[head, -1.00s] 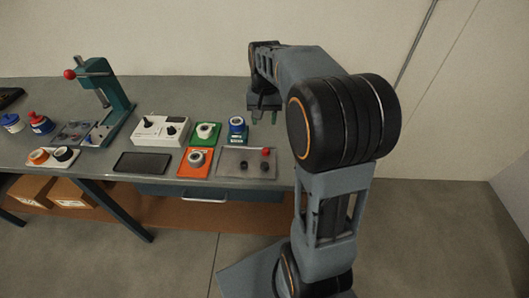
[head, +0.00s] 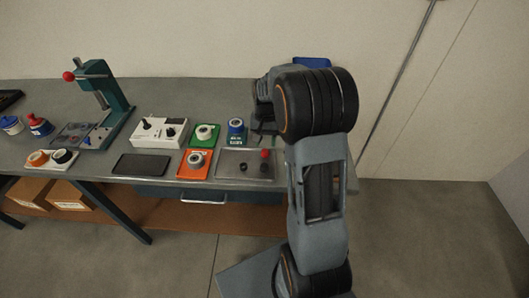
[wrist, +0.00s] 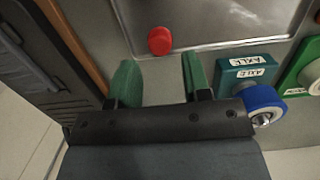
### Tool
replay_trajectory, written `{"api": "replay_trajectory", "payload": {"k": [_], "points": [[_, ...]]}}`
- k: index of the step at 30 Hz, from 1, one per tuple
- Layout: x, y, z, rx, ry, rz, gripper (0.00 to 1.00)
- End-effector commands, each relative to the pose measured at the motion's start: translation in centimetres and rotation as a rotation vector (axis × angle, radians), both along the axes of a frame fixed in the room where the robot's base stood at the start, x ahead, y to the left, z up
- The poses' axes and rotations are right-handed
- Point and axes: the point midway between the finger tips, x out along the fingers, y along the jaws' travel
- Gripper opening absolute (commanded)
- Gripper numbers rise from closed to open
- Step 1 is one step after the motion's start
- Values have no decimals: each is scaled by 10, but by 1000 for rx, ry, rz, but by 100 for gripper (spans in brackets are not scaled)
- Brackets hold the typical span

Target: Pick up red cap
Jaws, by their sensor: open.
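The red cap (head: 265,154) is a small round piece at the back right of a shallow grey tray (head: 228,171) on the workbench. In the wrist view the red cap (wrist: 160,41) lies ahead of my gripper (wrist: 158,77), roughly centred between its two green fingers. The fingers are apart with nothing between them, and a gap shows between them and the cap. In the head view my gripper (head: 262,140) is just above and behind the cap, partly hidden by my arm.
A teal block labelled "AXLE" with a blue ring (wrist: 264,97) stands close to the right finger in the wrist view. Green (head: 203,142) and orange (head: 195,170) fixtures stand left of the tray. A black pad (head: 141,164) lies further left.

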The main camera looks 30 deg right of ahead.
Motion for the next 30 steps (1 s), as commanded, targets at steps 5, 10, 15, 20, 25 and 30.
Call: {"api": "replay_trajectory", "payload": {"k": [5, 10, 15, 20, 25, 30], "points": [[-3, 2, -25, 1, 4, 1, 44], [-4, 3, -39, 2, 2, 2, 44], [-4, 3, -42, 1, 1, 2, 44], [-4, 3, -41, 1, 1, 2, 40], [-4, 3, -41, 1, 1, 2, 23], [-4, 3, -41, 1, 1, 2, 10]]}}
